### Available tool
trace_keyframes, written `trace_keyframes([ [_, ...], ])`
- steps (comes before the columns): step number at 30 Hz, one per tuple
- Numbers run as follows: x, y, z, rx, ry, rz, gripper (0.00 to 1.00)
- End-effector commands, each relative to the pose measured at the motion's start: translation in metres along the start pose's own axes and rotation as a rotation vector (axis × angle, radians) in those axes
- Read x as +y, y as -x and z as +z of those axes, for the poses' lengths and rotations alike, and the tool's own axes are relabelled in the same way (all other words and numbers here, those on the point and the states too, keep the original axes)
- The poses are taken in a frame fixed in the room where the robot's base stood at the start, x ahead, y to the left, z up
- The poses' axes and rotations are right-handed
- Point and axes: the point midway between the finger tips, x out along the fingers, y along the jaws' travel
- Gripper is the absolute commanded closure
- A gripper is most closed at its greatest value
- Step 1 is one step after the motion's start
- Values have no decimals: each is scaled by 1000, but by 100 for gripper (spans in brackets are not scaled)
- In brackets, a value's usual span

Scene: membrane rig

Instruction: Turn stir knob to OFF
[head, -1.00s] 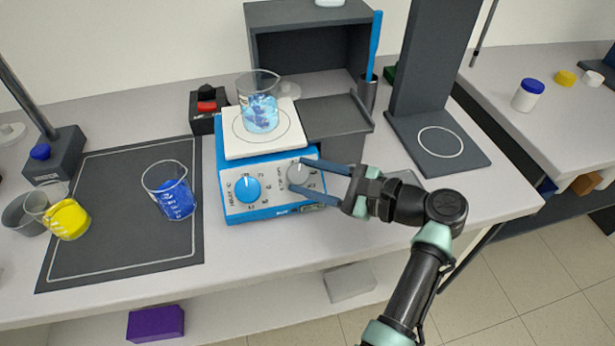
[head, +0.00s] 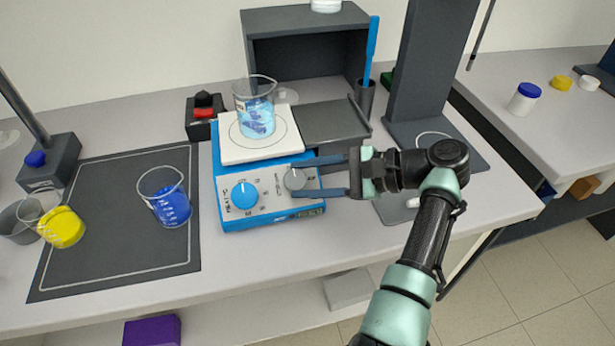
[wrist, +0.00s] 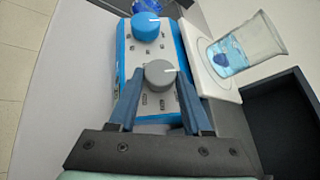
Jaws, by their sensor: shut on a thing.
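The blue stirring hotplate (head: 230,218) has a blue knob (head: 244,195) on the left and a grey knob (head: 296,179) on the right of its front panel. The grey knob is the stir knob by its place; its label is too small to read. My gripper (head: 303,178) is shut on the grey knob, one blue finger above it and one below. In the wrist view the grey knob (wrist: 160,73) sits between the two fingertips, with its white mark pointing right. The blue knob (wrist: 146,27) is beyond it.
A beaker of light-blue liquid (head: 256,112) stands on the white hotplate top (head: 250,153). A dark stand (head: 425,70) is right of the hotplate.

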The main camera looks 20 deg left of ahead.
Motion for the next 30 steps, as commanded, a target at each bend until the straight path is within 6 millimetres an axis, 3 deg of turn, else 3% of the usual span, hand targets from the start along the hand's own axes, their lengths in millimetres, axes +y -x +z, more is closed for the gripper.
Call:
trace_keyframes([
  [5,1,-1,-1,1,-1,3,100],
  [6,1,-1,-1,1,-1,3,44],
  [10,1,-1,0,1,-1,2,21],
  [22,0,8,0,1,-1,-1,21],
  [30,-1,62,-1,3,1,-4,21],
])
